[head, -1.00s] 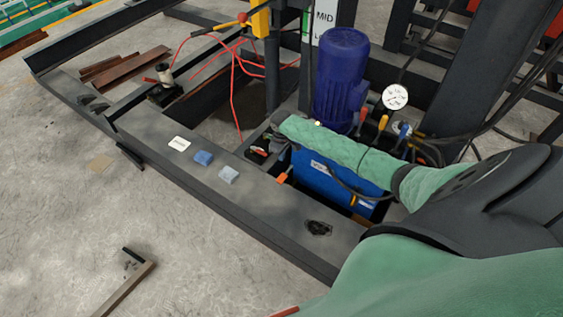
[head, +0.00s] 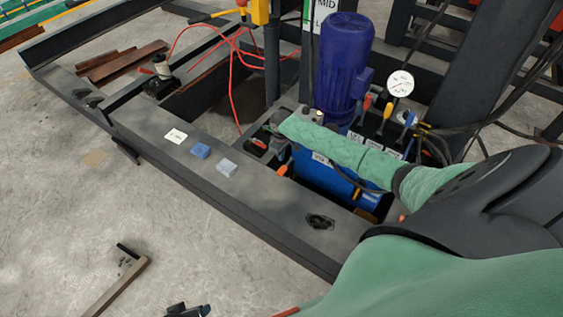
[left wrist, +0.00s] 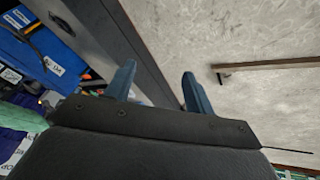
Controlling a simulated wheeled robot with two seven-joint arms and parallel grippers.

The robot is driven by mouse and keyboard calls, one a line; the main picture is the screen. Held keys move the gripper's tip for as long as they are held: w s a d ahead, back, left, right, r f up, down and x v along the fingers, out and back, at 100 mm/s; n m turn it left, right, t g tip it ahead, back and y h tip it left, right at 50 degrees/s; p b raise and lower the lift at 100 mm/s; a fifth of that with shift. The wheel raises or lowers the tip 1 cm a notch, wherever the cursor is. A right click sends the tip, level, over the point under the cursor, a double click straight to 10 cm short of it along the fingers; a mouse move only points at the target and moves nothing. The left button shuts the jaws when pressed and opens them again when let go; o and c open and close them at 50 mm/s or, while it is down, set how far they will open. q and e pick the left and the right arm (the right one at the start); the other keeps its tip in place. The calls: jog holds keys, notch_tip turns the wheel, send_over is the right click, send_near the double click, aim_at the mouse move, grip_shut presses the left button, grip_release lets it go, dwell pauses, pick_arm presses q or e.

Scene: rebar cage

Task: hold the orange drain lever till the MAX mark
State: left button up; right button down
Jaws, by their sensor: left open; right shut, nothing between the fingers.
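A small orange lever (head: 284,170) sticks out at the lower left corner of the blue tank (head: 318,178). A white level plate (head: 323,18) shows part of "MID" and an "L" at the top edge; no MAX mark is in view. My right arm in its green sleeve reaches left across the tank. My right gripper (head: 268,132) is shut and empty above and left of the orange lever, small and partly hidden; contact cannot be told.
A dark blue motor (head: 343,65) and a round gauge (head: 400,84) stand behind my right arm, with small coloured levers beside them. Red hoses (head: 232,80) run behind. The left floor is mostly clear.

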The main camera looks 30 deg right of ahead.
aim_at(280, 173)
jog(key=shift+f+b, duration=0.7)
jog(key=shift+f, duration=0.25)
notch_tip(280, 173, down, 2)
jog(key=shift+b, duration=1.05)
notch_tip(280, 173, down, 4)
jog(key=b, duration=0.4)
jog(key=shift+r, duration=0.15)
pick_arm(q)
jog(key=d+f+t, duration=0.3)
jog(key=f, duration=2.8)
jog(key=shift+w+f+n+t+h+b, duration=0.15)
jog(key=shift+w+n+t+h+b, duration=0.15)
jog(key=shift+h+b, duration=0.1)
